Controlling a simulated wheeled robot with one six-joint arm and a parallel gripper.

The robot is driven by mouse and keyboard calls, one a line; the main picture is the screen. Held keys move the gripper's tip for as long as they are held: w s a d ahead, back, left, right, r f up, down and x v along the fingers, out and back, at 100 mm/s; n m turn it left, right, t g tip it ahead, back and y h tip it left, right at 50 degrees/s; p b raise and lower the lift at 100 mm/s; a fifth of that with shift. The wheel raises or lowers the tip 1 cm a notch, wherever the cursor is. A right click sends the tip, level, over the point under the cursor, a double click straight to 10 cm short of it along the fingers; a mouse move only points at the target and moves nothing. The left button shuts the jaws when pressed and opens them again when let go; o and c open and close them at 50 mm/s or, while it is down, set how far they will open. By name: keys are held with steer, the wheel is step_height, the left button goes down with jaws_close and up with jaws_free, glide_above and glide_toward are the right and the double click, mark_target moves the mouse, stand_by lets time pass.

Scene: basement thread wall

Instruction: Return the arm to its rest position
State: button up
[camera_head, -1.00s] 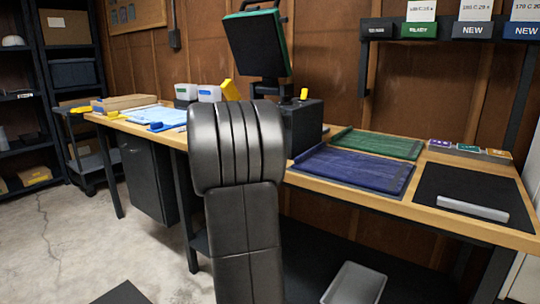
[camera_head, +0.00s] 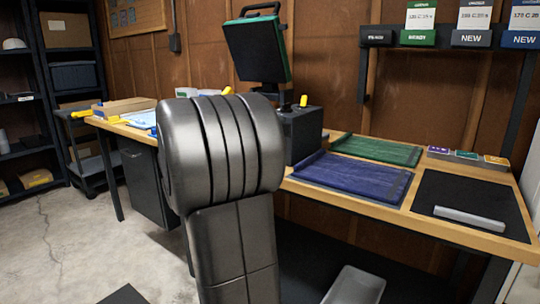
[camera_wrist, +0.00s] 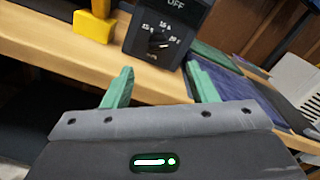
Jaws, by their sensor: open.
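My gripper (camera_wrist: 155,88) shows in the wrist view with its two green fingers apart and nothing between them. It is in front of the wooden workbench edge (camera_wrist: 60,48), near a black control box with a dial (camera_wrist: 165,32). In the head view my own dark arm stands upright in the middle and hides part of the bench. My gripper does not show in the head view.
The workbench (camera_head: 440,228) carries a blue mat (camera_head: 350,180), a green mat (camera_head: 380,150), a black pad with a grey bar (camera_head: 470,217) and a press with a raised head (camera_head: 258,48). Floor at left is clear.

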steer(key=x, duration=0.4)
steer(key=b+x, duration=0.1)
steer(key=x, duration=0.3)
steer(key=b+x, duration=0.1)
steer(key=x, duration=0.3)
steer(key=shift+f, duration=0.3)
steer(key=shift+a+r+n+p, duration=0.15)
steer(key=shift+r+n+p, duration=0.25)
steer(key=shift+p, duration=0.25)
steer(key=shift+s+a+n+p, duration=0.1)
steer(key=shift+s+n+p, duration=0.05)
steer(key=shift+n+p, duration=0.3)
steer(key=n+p, duration=0.4)
steer(key=p, duration=0.1)
steer(key=shift+f, duration=0.1)
steer(key=n+p, duration=0.5)
steer(key=p, duration=0.1)
steer(key=shift+f, duration=0.1)
steer(key=n+p, duration=0.4)
steer(key=p, duration=0.3)
steer(key=shift+f+n, duration=0.1)
steer(key=shift+n, duration=0.25)
steer(key=n+p, duration=0.3)
steer(key=p, duration=0.3)
steer(key=shift+f+n+p, duration=0.15)
steer(key=shift+n+p, duration=0.45)
steer(key=shift+p, duration=0.45)
steer(key=shift+f, duration=0.15)
